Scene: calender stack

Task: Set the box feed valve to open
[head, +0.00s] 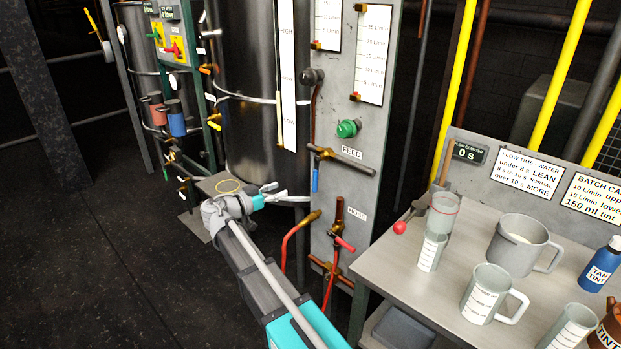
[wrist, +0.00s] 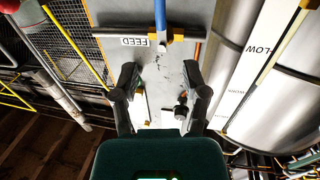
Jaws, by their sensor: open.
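The grey panel (head: 348,215) carries a FEED label (head: 352,152), which also shows upside down in the wrist view (wrist: 134,41). By the label a brown pipe (head: 345,161) runs sideways. A blue valve lever (head: 315,179) hangs down at its left end, crosswise to the pipe. In the wrist view the blue lever (wrist: 160,14) stands at the top centre, beyond the fingertips. My gripper (head: 277,193) is left of the panel and a little below the lever. In the wrist view my gripper (wrist: 160,75) is open and empty, its fingers apart and not touching the lever.
A green knob (head: 348,128) sits above the FEED label. A red-handled valve (head: 344,243) and hoses are below, near a HOSE label (head: 356,214). A steel tank (head: 250,90) stands behind. A bench (head: 400,290) with jugs is at right. Open floor (head: 100,250) lies left.

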